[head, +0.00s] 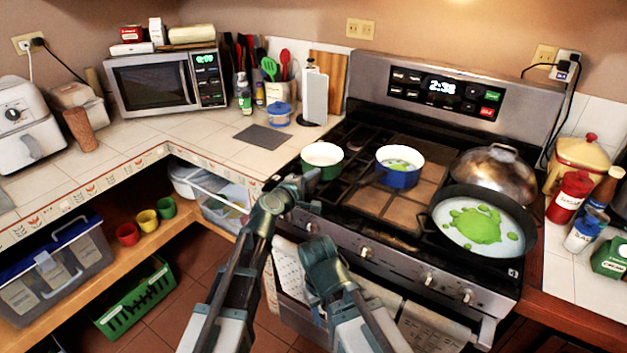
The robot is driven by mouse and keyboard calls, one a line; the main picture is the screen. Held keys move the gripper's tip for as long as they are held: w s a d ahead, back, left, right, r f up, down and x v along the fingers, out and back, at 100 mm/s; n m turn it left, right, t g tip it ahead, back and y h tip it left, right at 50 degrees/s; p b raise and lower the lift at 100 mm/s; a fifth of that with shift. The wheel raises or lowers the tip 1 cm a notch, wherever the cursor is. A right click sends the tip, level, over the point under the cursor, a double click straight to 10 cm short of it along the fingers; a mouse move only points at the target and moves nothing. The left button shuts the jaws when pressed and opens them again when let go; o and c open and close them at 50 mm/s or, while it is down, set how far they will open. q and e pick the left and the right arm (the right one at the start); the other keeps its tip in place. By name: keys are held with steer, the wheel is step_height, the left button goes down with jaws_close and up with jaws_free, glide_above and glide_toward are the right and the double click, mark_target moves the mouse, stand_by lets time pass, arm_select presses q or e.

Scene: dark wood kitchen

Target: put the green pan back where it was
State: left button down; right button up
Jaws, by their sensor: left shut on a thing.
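The green pan (331,172), green outside and white inside, is upright at the left side of the stove top (366,226). I cannot tell whether it rests on the grate or hangs just above it. My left gripper (303,187) is at the pan's near left side, shut on it, seemingly at the handle, which the gripper hides. My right gripper (316,247) is low in front of the oven, apart from the pan; its fingers do not show clearly.
A blue pot (399,179) with green contents stands right of the green pan. A black frying pan (436,239) and a steel dome lid (495,168) are farther right. A dark mat (263,137) lies on the left counter, near a blue-lidded container (278,116).

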arm_select(q)
steer(key=shift+f+b, duration=0.4)
steer(key=shift+f, duration=0.05)
steer(key=c, duration=0.8)
jaws_free()
steer(key=shift+r, duration=0.1)
steer(key=shift+r+p, duration=0.2)
steer(key=shift+p, duration=0.1)
steer(key=shift+r+p, duration=0.4)
steer(key=p+v, duration=0.2)
steer(key=v, duration=1)
steer(key=shift+f, duration=0.3)
